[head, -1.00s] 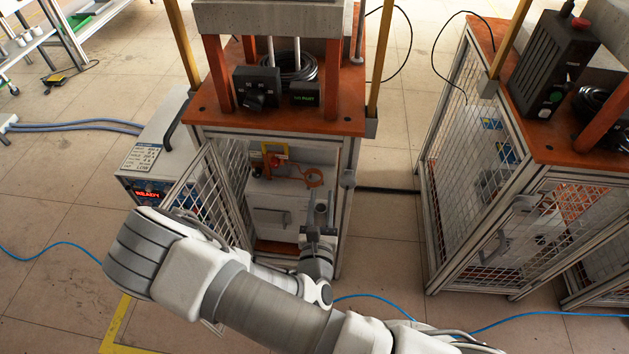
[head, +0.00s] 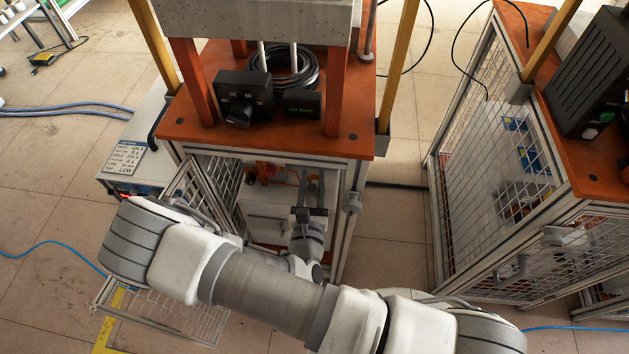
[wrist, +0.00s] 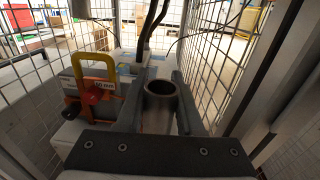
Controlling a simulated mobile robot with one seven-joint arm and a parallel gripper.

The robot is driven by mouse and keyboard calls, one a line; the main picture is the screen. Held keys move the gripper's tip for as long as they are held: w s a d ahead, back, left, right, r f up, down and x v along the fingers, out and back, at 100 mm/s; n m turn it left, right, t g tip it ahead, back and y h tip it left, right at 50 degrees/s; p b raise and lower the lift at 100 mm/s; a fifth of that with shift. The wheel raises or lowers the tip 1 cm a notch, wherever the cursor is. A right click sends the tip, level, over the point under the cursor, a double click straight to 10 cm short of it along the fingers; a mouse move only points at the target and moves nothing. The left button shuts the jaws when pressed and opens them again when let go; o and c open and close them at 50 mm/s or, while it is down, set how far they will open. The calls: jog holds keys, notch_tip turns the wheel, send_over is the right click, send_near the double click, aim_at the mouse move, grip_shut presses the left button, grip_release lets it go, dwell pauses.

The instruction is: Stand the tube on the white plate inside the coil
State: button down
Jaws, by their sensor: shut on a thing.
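My gripper (wrist: 161,85) is shut on the tube (wrist: 160,105), a dark grey metal cylinder with an open round top. In the wrist view the tube stands about upright between the two dark fingers. In the head view my gripper (head: 310,188) is inside the open front of the left cage, and the tube cannot be made out clearly. An orange part shows in the cage behind and left of my gripper, but the coil's loop cannot be made out now. The white plate cannot be told apart either.
Mesh walls (wrist: 218,75) and a metal post stand close on the right. The open mesh door (head: 208,192) is left of the arm, below the orange cabinet top (head: 340,140).

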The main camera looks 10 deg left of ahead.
jog(key=w+f+b, duration=0.1)
jog(key=w+f, duration=0.1)
jog(key=w, duration=0.2)
jog(key=w+a+f+b, duration=0.1)
jog(key=w+f+b, duration=0.1)
jog(key=w, duration=0.1)
jog(key=w+f+b, duration=0.2)
jog(key=w+f, duration=0.1)
jog(key=w, duration=0.1)
jog(key=shift+w+a, duration=0.35)
jog(key=shift+a, duration=0.05)
jog(key=shift+f+b, duration=1)
jog(key=shift+f, duration=1)
jog(key=shift+f, duration=0.3)
jog(key=c, duration=0.5)
grip_release()
jog(key=shift+c, duration=0.2)
